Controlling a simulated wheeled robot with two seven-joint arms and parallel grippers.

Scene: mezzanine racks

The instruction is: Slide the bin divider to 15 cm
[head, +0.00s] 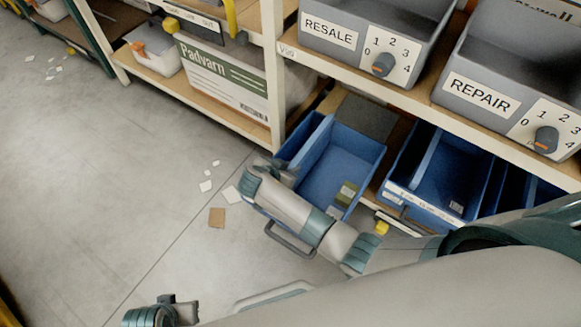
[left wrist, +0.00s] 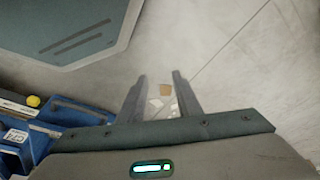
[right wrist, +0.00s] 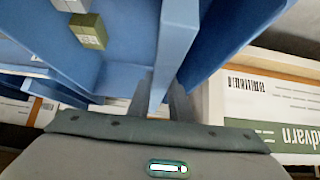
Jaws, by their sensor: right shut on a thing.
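A blue bin (head: 350,150) is pulled out from the lower shelf. Its divider (head: 309,147) is a thin blue wall near the bin's left side, with a wider compartment to its right. My right gripper (head: 286,168) reaches over the bin's left front. In the right wrist view its fingers (right wrist: 165,88) are shut on the divider (right wrist: 170,50), one on each side of its edge. No readable scale shows on this bin. My left gripper (head: 185,308) is low at the bottom of the head view. In the left wrist view its fingers (left wrist: 160,95) are apart and empty above the floor.
A small green and white box (head: 346,193) lies in the wide compartment. A second blue bin (head: 440,180) stands to the right. Grey bins marked RESALE (head: 330,38) and REPAIR (head: 482,95) stand above. A Padvarn carton (head: 222,80) is at left. The floor at left is mostly clear.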

